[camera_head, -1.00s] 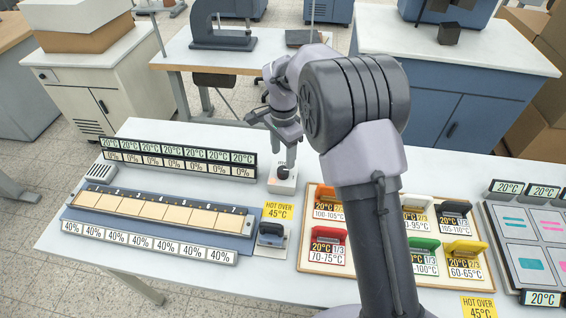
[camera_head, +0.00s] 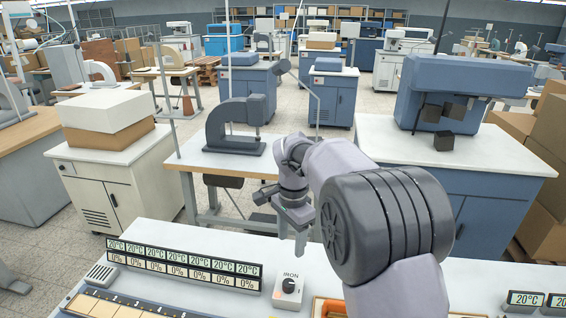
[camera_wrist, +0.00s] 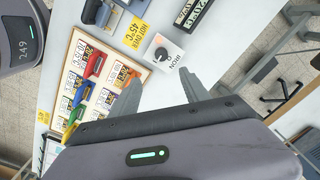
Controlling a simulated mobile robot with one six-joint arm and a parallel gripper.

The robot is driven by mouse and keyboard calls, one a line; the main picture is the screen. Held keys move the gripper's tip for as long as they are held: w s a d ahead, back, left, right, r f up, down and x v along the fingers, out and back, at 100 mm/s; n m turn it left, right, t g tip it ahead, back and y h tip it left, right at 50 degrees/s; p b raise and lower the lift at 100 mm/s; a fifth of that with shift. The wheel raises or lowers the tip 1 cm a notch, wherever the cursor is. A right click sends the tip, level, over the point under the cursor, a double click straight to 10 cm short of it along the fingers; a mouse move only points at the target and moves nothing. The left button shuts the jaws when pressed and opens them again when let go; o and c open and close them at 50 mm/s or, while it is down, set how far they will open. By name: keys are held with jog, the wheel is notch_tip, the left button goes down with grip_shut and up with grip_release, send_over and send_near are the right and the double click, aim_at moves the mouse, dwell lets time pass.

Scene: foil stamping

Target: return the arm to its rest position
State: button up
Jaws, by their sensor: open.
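My gripper (camera_head: 297,240) is raised over the back edge of the white worktable, apart from the white IRON knob box (camera_head: 288,291). In the wrist view, my gripper (camera_wrist: 163,82) shows two separated dark fingers with nothing between them. The IRON box (camera_wrist: 163,52) lies beyond the fingertips there. My arm is bent, with its large grey joint in front of the right part of the worktable in the head view.
A display strip (camera_head: 182,267) reads 20°C and 0%. A tray (camera_wrist: 76,42) holds several coloured-handle stamps in the wrist view. A bench with a grey press (camera_head: 236,130) stands behind, a blue cabinet (camera_head: 485,195) at right. Floor shows between the furniture.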

jog(key=s+d+r+n+t+y+b, duration=0.1)
jog(key=s+d+r+n+b, duration=0.1)
jog(key=s+r, duration=0.35)
jog(key=s+d+r+n+t+b, duration=0.1)
jog(key=s+d+r+b, duration=0.15)
jog(key=s, duration=0.55)
jog(key=s+d+f+n+t+b, duration=0.1)
jog(key=s+f, duration=0.2)
jog(key=s, duration=0.5)
jog(key=s+d+f+n+t+b, duration=0.1)
jog(key=s+f+n+t+b, duration=0.1)
jog(key=s, duration=0.7)
jog(key=shift+d+f+n+t+y, duration=0.3)
jog(key=shift+d+f+y, duration=0.05)
jog(key=shift+f+y, duration=0.1)
